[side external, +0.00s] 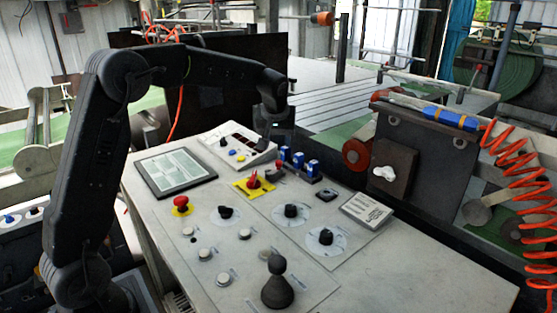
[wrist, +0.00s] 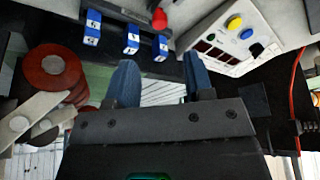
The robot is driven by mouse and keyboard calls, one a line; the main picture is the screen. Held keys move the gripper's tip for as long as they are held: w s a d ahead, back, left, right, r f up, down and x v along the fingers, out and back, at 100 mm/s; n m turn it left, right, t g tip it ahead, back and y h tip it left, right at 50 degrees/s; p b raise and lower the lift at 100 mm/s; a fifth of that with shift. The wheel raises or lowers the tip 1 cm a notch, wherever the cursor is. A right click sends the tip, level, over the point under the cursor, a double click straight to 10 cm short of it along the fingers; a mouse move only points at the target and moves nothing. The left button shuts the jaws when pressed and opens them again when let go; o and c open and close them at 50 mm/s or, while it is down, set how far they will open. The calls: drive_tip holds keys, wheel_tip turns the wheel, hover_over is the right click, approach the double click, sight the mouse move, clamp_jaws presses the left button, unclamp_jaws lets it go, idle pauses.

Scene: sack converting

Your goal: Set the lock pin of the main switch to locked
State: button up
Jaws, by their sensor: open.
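The main switch looks to be the red rotary handle (side external: 254,180) on a yellow plate (side external: 240,186), at the back middle of the grey panel in the side view. No lock pin can be made out with certainty there, nor its setting. My gripper (side external: 278,140) is above the back of the panel, behind the red handle, pointing down. In the wrist view, its two blue-grey fingers (wrist: 160,62) are apart with nothing between them. The yellow plate cannot be made out in the wrist view.
Several blue numbered blocks (side external: 299,160) and a small red knob (side external: 279,165) stand close to my gripper; the knob also shows in the wrist view (wrist: 159,18). A white display box (side external: 236,145) is beside it. Dark knobs (side external: 291,211) and a black pawn-shaped handle (side external: 277,288) stand nearer.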

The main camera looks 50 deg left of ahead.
sight(279, 162)
drive_tip(key=x, duration=0.9)
drive_tip(key=shift+c, duration=0.3)
clamp_jaws()
